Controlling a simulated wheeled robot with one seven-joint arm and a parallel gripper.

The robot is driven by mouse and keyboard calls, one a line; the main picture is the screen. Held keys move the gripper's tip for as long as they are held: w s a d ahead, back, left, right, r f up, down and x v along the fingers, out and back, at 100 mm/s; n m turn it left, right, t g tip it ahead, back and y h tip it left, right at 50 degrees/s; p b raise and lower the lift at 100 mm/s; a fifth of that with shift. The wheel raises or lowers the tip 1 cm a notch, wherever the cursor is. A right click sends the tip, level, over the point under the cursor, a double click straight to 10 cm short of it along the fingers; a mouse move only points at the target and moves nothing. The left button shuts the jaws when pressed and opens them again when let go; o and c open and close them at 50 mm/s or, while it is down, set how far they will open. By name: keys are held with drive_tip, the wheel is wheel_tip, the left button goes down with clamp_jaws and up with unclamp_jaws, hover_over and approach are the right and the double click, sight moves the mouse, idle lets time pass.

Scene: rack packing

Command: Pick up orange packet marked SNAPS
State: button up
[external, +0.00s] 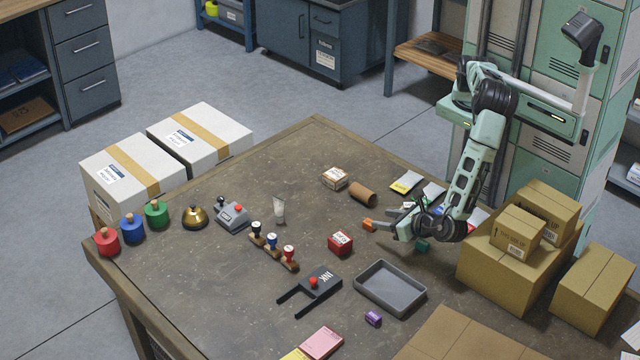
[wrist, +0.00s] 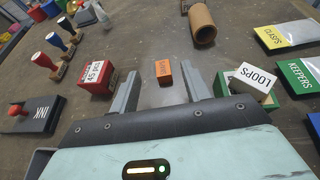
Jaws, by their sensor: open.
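A small orange packet (wrist: 164,72) lies on the table just ahead of my gripper (wrist: 163,88) in the wrist view, centred between the two fingers. Dark print shows on it, too small to read surely. In the external view the orange packet (external: 368,225) sits just left of my gripper (external: 388,228), which is low over the table. The jaws are open with nothing between them; whether the fingertips reach beside the packet I cannot tell.
A red box (wrist: 97,80) stands left of my left finger. A cardboard tube (wrist: 202,22) lies beyond. A grey tray (external: 390,288) is nearer the front, and cartons (external: 518,245) are at right.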

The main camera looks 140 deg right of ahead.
sight(378, 233)
wheel_tip(378, 233, down, 3)
drive_tip(key=shift+r, duration=0.1)
drive_tip(key=shift+p+x, duration=0.4)
drive_tip(key=shift+x, duration=1.1)
clamp_jaws()
